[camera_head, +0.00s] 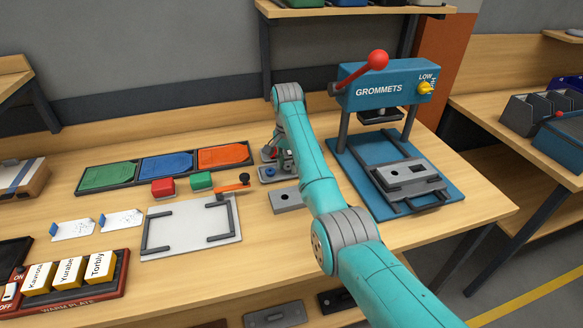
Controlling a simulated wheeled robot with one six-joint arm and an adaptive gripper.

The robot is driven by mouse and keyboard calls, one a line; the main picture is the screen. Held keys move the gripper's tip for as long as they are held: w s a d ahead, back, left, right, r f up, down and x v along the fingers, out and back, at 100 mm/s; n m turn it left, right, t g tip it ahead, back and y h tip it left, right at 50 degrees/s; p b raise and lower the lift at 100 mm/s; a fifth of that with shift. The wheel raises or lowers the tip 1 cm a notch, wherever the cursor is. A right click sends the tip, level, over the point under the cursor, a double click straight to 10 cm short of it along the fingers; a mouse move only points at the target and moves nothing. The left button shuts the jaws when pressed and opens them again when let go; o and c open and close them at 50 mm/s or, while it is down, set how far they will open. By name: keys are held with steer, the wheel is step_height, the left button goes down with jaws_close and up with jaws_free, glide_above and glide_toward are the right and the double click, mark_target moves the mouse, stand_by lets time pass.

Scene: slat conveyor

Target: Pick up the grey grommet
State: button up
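I cannot make out a grey grommet for sure. A small grey holder (264,180) stands on the bench just left of my arm, with a small blue round piece (270,172) on it. Small red and dark parts show just behind it, too small to name. My turquoise arm reaches across the bench and bends down at its far end. My gripper (285,160) is low beside the holder, largely hidden behind my forearm. Its fingers are too small and covered to show whether they are open, shut or holding anything.
A blue press (388,83) marked GROMMETS, with a red-knobbed lever, stands right of my arm. A grey plate (284,201) lies in front of the holder. Left are a white fixture board (190,228), red (162,187) and green (201,180) blocks, and coloured trays (166,165).

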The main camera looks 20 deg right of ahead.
steer(key=shift+f, duration=0.2)
steer(key=c, duration=0.4)
